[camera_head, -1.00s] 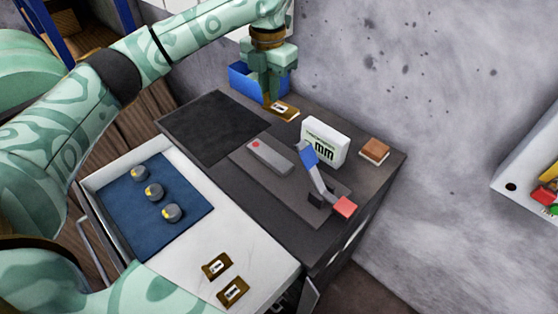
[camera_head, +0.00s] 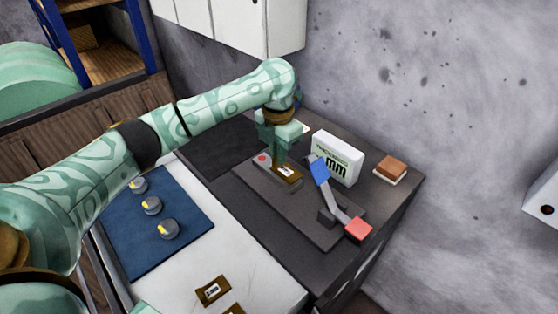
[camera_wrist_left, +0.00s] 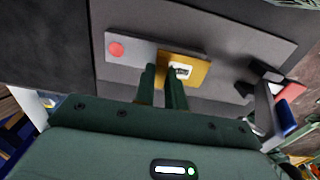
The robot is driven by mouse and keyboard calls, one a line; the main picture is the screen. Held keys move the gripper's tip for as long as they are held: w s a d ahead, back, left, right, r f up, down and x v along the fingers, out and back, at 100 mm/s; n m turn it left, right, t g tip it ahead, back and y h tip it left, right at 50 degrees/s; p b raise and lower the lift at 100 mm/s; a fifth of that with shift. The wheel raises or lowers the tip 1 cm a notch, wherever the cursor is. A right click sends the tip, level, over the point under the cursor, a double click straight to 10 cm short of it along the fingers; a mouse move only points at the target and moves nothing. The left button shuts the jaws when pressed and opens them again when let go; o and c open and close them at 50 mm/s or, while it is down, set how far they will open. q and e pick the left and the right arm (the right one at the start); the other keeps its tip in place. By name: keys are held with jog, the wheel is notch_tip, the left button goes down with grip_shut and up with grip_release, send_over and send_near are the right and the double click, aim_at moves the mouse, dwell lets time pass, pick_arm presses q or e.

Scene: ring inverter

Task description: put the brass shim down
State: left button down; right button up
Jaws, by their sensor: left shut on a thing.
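My left gripper (camera_head: 279,160) is shut on a brass shim (camera_head: 288,175) with a white label. It holds the shim over the right end of a grey block (camera_head: 264,164) with a red dot. In the left wrist view the fingers (camera_wrist_left: 163,76) are at the shim's left edge, and the shim (camera_wrist_left: 198,71) overlaps the grey block (camera_wrist_left: 140,48). I cannot tell whether the shim touches the block. Two other brass shims lie in the white drawer, one whole (camera_head: 213,291) and one cut by the bottom edge (camera_head: 233,310). My right gripper is not in view.
A lever with a blue end (camera_head: 319,171) and red end (camera_head: 358,229) stands close right of the shim. A brown block (camera_head: 391,168) sits at the right. Several grey knobs (camera_head: 151,205) lie on a blue mat (camera_head: 140,243).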

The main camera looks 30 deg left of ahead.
pick_arm(q)
jog(key=shift+f, duration=0.9)
jog(key=shift+w+r, duration=0.1)
jog(key=c, duration=1.5)
grip_release()
jog(key=shift+o, duration=0.2)
notch_tip(320, 180, up, 12)
jog(key=p, duration=0.5)
